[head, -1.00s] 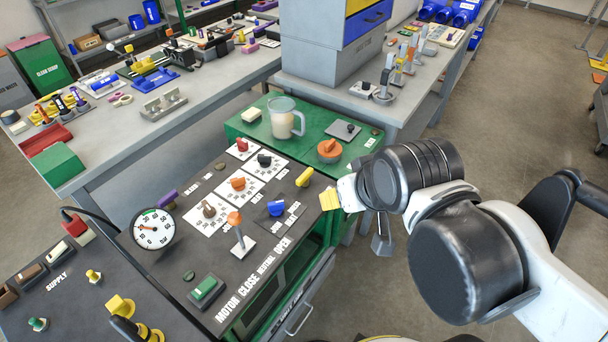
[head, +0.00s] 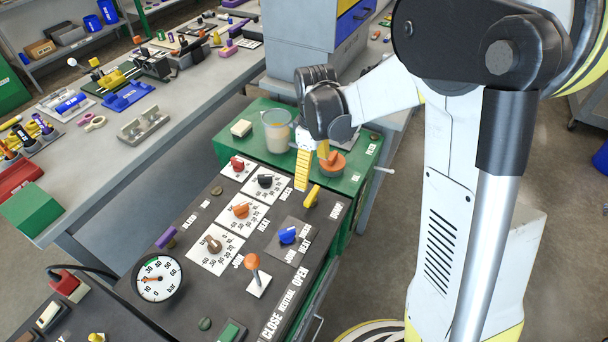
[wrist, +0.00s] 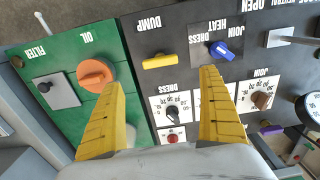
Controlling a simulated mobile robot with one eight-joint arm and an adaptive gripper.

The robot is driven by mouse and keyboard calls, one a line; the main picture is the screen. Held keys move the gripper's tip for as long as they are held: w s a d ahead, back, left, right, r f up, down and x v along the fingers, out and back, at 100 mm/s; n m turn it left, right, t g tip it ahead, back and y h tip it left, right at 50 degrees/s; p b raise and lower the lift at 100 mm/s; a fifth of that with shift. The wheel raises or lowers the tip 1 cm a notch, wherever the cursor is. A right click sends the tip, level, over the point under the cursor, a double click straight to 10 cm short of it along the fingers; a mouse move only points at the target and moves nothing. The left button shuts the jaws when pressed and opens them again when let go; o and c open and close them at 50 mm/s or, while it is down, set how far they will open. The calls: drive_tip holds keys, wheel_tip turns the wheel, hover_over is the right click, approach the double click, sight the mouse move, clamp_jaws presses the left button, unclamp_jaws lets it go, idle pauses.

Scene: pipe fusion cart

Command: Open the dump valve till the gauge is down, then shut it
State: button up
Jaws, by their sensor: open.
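The dump valve has a yellow bar handle (head: 312,196) near the right edge of the dark panel. In the wrist view the yellow handle (wrist: 165,62) lies crosswise by the DUMP label, just beyond and between my fingertips. My gripper (wrist: 163,78) is open and empty, with yellow fingers spread wide. In the head view my gripper (head: 312,165) hangs over the panel's back right, behind the handle and apart from it. The round white gauge (head: 158,278), marked bar, stands at the panel's left. Its red needle points left, to about 20.
An orange knob (wrist: 96,74) on the green oil unit sits close to my left finger. A blue knob (wrist: 222,50) is close to my right finger. An orange-topped lever (head: 252,263) stands nearer the front. A glass jug (head: 277,130) stands behind.

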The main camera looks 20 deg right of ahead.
sight(312, 194)
wheel_tip(312, 194, down, 11)
drive_tip(key=b, duration=0.4)
drive_tip(key=shift+r, duration=0.1)
drive_tip(key=c, duration=1.2)
